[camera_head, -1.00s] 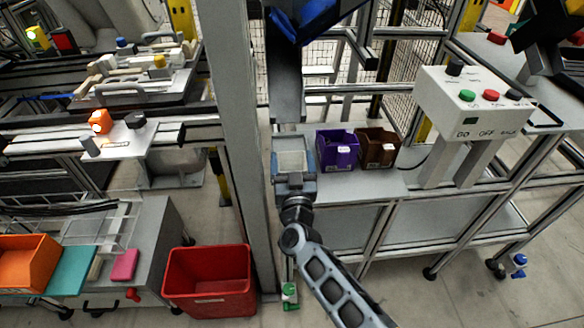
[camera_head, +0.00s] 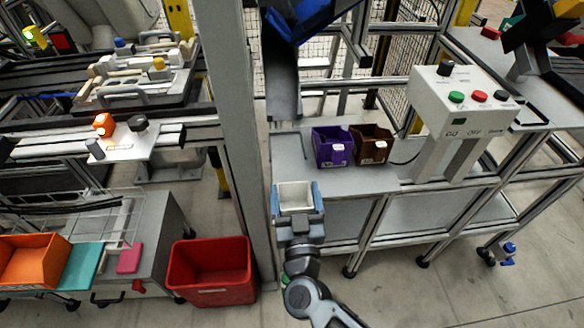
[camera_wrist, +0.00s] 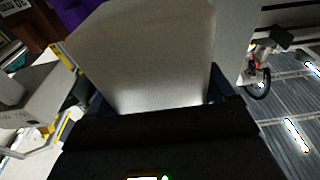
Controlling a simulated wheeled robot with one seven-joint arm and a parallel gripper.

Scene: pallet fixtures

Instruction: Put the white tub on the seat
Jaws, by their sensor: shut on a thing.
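The white tub (camera_head: 295,206) is held upright in my gripper (camera_head: 297,190), with one blue finger on its left side and one on its right. In the head view it is at the front edge of the grey table, near the post. In the wrist view the tub's pale wall (camera_wrist: 150,50) fills the middle, with the dark fingers at its sides. A thin dark angular outline, apparently the seat (camera_head: 288,133), lies on the table beyond the tub, left of the purple bin. The space inside it looks empty.
A purple bin (camera_head: 331,147) and a brown bin (camera_head: 371,145) stand side by side right of the outline. A control box (camera_head: 462,100) is farther right. A tall grey post (camera_head: 236,130) rises close to the left. A red crate (camera_head: 212,270) sits on the floor.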

